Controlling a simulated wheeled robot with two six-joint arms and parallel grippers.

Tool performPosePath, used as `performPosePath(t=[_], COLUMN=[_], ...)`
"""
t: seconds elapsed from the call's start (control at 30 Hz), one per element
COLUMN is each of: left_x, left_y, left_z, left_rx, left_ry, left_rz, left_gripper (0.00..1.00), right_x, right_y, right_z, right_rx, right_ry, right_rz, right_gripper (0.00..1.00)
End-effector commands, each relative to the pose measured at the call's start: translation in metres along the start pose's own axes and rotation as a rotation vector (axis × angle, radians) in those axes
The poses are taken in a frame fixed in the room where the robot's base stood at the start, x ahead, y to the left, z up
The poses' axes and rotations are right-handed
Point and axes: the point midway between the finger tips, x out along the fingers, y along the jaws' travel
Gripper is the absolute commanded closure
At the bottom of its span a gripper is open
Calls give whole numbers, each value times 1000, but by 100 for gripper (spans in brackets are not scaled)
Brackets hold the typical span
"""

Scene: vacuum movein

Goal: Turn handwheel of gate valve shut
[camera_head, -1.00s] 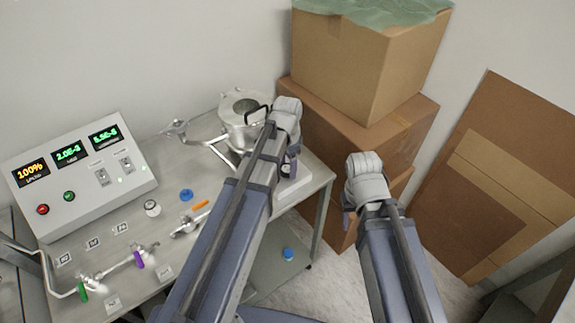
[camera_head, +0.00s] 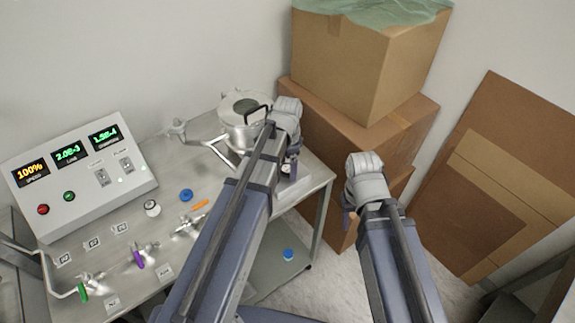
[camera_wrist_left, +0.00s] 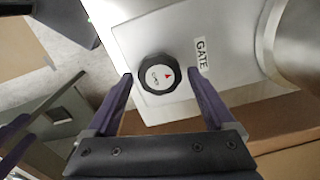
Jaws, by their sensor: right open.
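The gate valve's handwheel (camera_wrist_left: 160,73) is a small black knob with a white face and a red mark, in the left wrist view. It sits on a pale plate beside a "GATE" label (camera_wrist_left: 202,53). My left gripper (camera_wrist_left: 160,75) is open, with one purple finger on each side of the handwheel and a small gap showing at each side. In the head view my left gripper (camera_head: 288,168) is at the bench's right end, and its wrist hides much of the valve. My right gripper (camera_head: 347,222) is off the bench to the right, empty.
A metal chamber (camera_head: 240,122) stands behind my left gripper. A control box (camera_head: 85,175) with lit displays is at the bench's left. Valves with purple (camera_head: 138,259) and green (camera_head: 83,292) handles are in front. Stacked cardboard boxes (camera_head: 365,70) crowd the right rear.

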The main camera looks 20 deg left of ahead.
Motion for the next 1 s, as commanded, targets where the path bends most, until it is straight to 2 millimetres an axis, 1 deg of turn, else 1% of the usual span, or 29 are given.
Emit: performPosePath(t=[0.07, 0.3, 0.47, 0.67, 1.0], left_x=[0, 0, -6, -24, -70], left_y=[0, 0, 0, 0, 0], left_z=[0, 0, 0, 0, 0], left_rx=[0, -1, -1, -1, -1], left_ry=[0, 0, 0, 0, 0], left_rz=[0, 0, 0, 0, 0], left_gripper=[4, 4, 4, 4, 4], right_x=[0, 0, -6, -24, -69], right_y=[0, 0, 1, 2, 7], right_z=[0, 0, 0, 1, 4], right_rx=[0, 0, 0, -1, 0], right_ry=[0, 0, 0, 0, 0], right_rz=[0, 0, 0, 0, 0], right_gripper=[50, 50, 50, 50, 50])
